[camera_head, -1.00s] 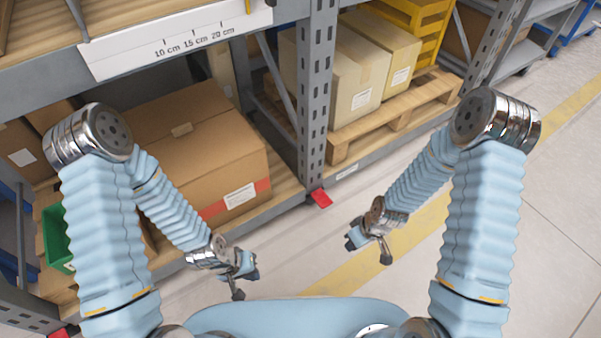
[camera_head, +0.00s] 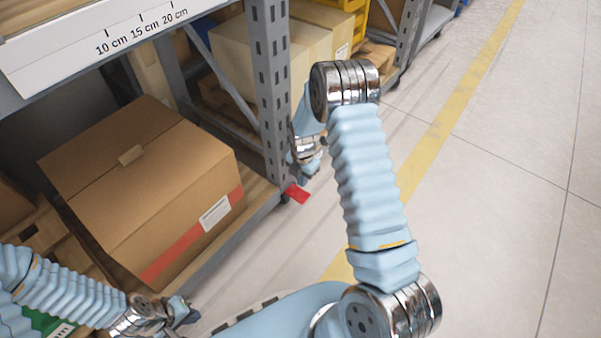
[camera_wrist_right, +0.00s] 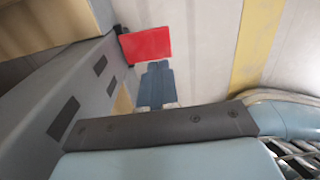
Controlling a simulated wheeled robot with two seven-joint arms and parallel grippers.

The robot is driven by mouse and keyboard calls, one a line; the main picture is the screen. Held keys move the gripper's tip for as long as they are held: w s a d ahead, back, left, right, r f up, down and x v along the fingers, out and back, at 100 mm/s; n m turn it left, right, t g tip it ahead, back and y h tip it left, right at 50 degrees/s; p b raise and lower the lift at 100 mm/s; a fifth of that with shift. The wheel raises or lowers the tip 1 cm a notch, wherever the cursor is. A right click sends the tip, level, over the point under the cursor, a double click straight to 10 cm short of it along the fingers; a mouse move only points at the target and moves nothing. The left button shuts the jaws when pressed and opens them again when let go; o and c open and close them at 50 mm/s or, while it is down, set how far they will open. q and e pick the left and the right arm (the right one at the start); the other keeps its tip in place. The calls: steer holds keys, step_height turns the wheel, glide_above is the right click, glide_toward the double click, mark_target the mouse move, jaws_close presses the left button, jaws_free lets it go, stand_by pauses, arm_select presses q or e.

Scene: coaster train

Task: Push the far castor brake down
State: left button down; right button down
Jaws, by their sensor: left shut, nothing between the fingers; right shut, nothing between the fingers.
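The far castor brake is a red pedal (camera_head: 297,194) at the foot of the grey rack post, low over the floor. It also shows in the right wrist view as a red plate (camera_wrist_right: 146,44). My right gripper (camera_head: 312,173) is shut and empty, just above and beside the pedal. In the right wrist view its blue fingertips (camera_wrist_right: 156,70) point toward the pedal, and a small gap seems to lie between them. Whether they touch cannot be told. My left gripper (camera_head: 186,312) is shut and empty at the lower left, by the rack's lower shelf.
The grey perforated post (camera_head: 272,90) stands close to my right gripper. A large cardboard box (camera_head: 140,180) sits on the lower shelf, with more boxes (camera_head: 310,50) behind the post. Open floor (camera_head: 500,220) with a yellow line (camera_head: 435,140) lies to the right.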

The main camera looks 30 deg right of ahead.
mark_target(302, 197)
step_height(302, 197, down, 7)
steer(key=shift+b, duration=0.5)
arm_select(q)
steer(key=shift+d+f, duration=0.1)
steer(key=shift+f, duration=0.55)
